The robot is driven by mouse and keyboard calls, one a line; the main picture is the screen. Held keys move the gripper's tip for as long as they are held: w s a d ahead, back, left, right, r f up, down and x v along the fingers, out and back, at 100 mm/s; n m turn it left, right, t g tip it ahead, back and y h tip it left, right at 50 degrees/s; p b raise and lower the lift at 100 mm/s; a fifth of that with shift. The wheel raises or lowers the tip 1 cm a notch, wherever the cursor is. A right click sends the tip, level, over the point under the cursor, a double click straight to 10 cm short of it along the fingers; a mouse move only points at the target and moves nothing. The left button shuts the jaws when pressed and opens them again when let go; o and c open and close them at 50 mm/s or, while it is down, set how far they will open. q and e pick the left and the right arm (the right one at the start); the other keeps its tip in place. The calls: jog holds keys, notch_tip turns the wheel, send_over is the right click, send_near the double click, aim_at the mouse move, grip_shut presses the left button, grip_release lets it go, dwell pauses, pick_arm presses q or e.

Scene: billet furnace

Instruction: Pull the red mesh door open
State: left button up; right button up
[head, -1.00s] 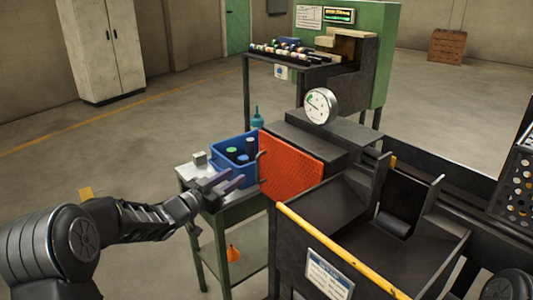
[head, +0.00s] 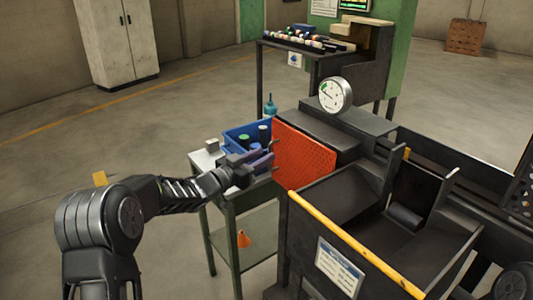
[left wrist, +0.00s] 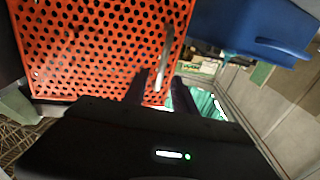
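The red mesh door (head: 306,160) stands upright at the left side of the dark furnace table in the head view. It also fills the upper left of the left wrist view (left wrist: 90,45). Its grey bar handle (left wrist: 166,58) runs along the door edge in the left wrist view. My left gripper (head: 268,162) is at that edge in the head view. In the left wrist view its two fingers (left wrist: 160,92) are apart, with the handle's lower end appearing between them; I cannot tell whether they touch it. My right gripper is not in view.
A blue bin (head: 230,135) with several bottles sits on a small side table (head: 232,195) close behind my left gripper. A yellow bar (head: 350,240) edges the dark trough. A round gauge (head: 335,95) stands above the door. Open floor lies to the left.

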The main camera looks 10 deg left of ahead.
pick_arm(q)
jog(key=shift+x, duration=1.2)
grip_shut()
dwell(0.6)
